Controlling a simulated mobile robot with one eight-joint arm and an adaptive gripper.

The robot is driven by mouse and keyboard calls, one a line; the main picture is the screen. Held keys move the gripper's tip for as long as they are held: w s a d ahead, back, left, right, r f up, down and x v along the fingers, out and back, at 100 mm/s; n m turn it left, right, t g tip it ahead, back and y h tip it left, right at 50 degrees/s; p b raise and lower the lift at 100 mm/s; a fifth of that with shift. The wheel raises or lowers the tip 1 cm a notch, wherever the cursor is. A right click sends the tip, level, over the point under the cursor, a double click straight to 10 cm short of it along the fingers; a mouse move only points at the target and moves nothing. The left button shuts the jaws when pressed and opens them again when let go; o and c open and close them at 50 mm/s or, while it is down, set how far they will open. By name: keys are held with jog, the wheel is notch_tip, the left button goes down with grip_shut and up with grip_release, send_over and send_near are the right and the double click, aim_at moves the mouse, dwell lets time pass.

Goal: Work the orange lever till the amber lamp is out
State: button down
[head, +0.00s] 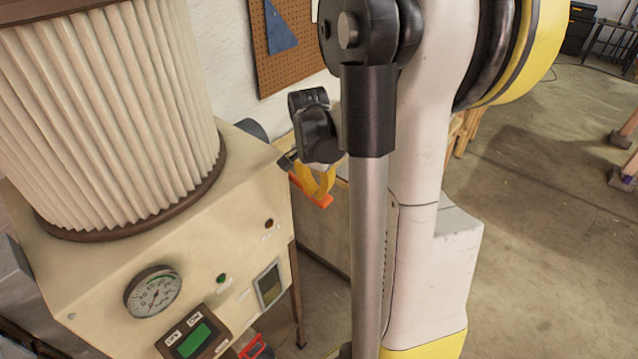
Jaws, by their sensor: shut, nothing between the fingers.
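The orange lever (325,200) seems to be the orange strip beside the right edge of the cream machine, by a yellow curved piece; it is partly hidden. My gripper (314,135), black, is shut and empty just above and behind it in the picture. I cannot tell whether it touches the lever. A small brownish-amber lamp (269,223) sits on the machine's front panel, near its upper right; it looks dark, without a clear glow. My arm covers much of the middle.
A red part (256,347) shows low down. A pegboard (285,50) hangs behind.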

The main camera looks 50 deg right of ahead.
jog(key=a, duration=0.1)
jog(key=a+r, duration=0.1)
jog(key=a, duration=0.1)
jog(key=shift+s, duration=0.2)
jog(key=shift+d, duration=0.1)
notch_tip(320, 180, up, 12)
jog(key=a, duration=0.1)
jog(key=shift+s+a+f, duration=0.1)
dwell(1.1)
